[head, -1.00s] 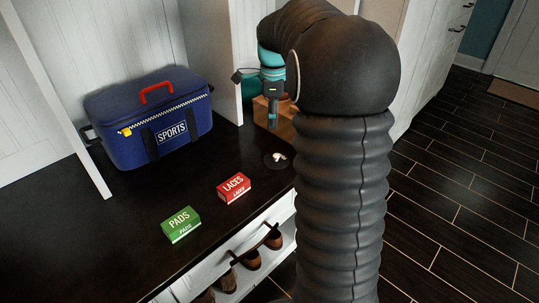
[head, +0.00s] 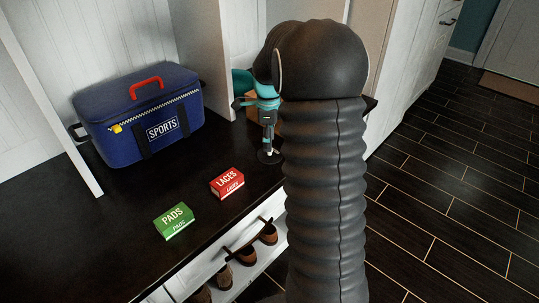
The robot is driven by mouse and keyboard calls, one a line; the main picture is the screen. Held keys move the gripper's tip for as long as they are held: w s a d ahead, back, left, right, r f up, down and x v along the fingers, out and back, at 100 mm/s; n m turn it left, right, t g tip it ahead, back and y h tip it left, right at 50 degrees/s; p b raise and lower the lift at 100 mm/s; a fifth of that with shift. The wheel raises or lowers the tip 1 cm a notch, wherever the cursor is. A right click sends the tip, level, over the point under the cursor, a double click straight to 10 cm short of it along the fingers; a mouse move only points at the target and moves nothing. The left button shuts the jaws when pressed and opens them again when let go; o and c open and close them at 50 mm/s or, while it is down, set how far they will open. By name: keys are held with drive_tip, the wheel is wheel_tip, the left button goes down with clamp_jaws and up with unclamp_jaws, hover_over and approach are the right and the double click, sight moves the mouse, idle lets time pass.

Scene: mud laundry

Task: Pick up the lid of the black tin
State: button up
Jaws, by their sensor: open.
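A small black round tin (head: 263,157) stands on the dark bench top, close to my arm. A pale knob shows on top of its lid; the tin's sides are hard to tell from the dark bench. My gripper (head: 268,148) points down over the lid, its fingertips at or just above the knob. It is open. I cannot tell whether the fingers touch the knob. The gripper hides part of the lid.
A red LACES box (head: 227,183) and a green PADS box (head: 174,220) lie left of the tin. A blue SPORTS bag (head: 140,115) stands at back left. A brown block is partly hidden behind my gripper. Shoes (head: 245,255) sit on the shelf below.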

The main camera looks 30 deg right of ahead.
sight(275, 157)
drive_tip(key=shift+s+d+f, duration=0.1)
drive_tip(key=shift+s+f, duration=0.05)
drive_tip(key=shift+f, duration=1.7)
drive_tip(key=c, duration=1)
drive_tip(key=shift+o, duration=0.2)
drive_tip(key=shift+r, duration=0.1)
